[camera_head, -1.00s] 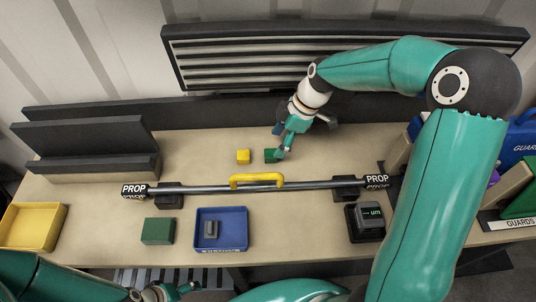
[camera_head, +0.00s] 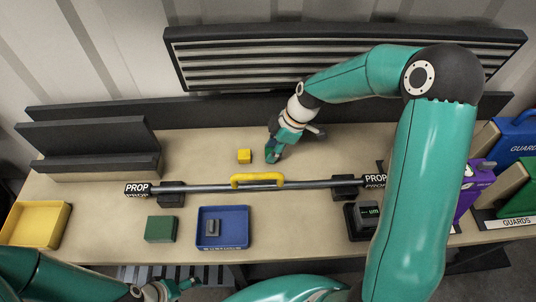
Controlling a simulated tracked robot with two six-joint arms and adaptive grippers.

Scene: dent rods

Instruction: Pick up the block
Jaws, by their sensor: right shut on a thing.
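My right gripper (camera_head: 272,158) points down at the table behind the metal bar. It is shut on the small green block, which is mostly hidden by the fingers. I cannot tell whether the block touches the table. A small yellow block (camera_head: 244,156) lies just left of the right gripper, apart from it. My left gripper (camera_head: 176,290) is low at the bottom edge, in front of the table, empty and apparently open.
A bar with a yellow handle (camera_head: 257,180) spans two props in front of the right gripper. A blue tray (camera_head: 240,240) holds a grey piece. A green box (camera_head: 160,229), a yellow tray (camera_head: 62,222) and a dark device (camera_head: 365,218) stand nearer. Guards stand at right.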

